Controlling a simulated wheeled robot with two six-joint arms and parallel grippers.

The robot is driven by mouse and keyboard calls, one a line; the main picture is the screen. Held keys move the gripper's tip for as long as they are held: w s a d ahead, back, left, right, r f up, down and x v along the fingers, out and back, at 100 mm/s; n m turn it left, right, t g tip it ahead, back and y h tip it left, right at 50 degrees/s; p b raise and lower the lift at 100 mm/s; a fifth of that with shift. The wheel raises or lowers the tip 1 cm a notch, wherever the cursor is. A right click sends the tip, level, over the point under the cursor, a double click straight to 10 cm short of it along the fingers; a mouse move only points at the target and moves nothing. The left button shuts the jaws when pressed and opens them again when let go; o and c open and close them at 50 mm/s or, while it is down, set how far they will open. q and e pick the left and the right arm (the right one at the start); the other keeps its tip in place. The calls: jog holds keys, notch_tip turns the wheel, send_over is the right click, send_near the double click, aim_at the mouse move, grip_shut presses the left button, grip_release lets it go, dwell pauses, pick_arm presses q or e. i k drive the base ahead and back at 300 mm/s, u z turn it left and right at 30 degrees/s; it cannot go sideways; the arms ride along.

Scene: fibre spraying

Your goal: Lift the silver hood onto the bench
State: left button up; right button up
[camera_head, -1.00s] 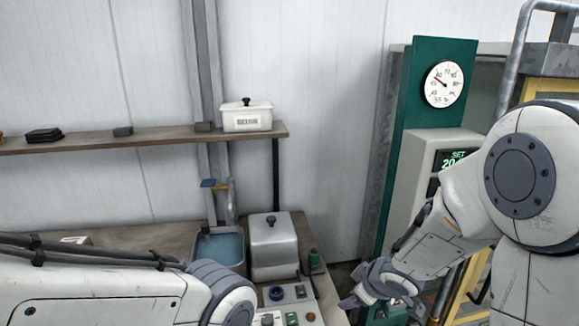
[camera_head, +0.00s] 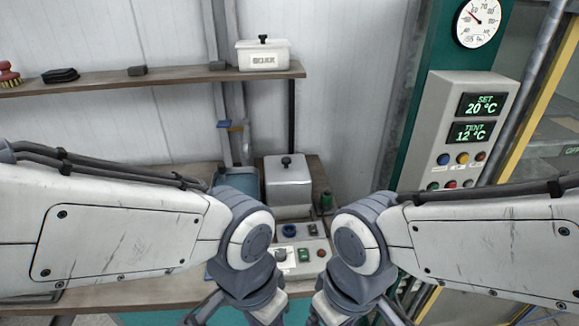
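The silver hood (camera_head: 289,184) is a box-shaped metal cover with a dark knob on top. It stands on the bench (camera_head: 130,294) at the back, behind a control panel. My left arm comes in from the left and my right arm from the right, both reaching down in front of the bench. Only the wrists and upper parts of my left gripper (camera_head: 215,312) and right gripper (camera_head: 368,314) show at the bottom edge, below and in front of the hood. Their fingertips are cut off or hidden, and I cannot tell whether they are open.
A blue-grey basin (camera_head: 240,181) stands left of the hood. A green-topped item (camera_head: 326,200) is right of it. The control panel (camera_head: 304,257) has knobs and buttons. A shelf (camera_head: 175,79) with a white lidded box (camera_head: 263,56) runs above. A temperature cabinet (camera_head: 448,135) stands right.

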aim_at(288, 179)
jog(key=k, duration=0.45)
jog(key=z, duration=0.3)
jog(key=i, duration=1.4)
jog(key=u, duration=0.6)
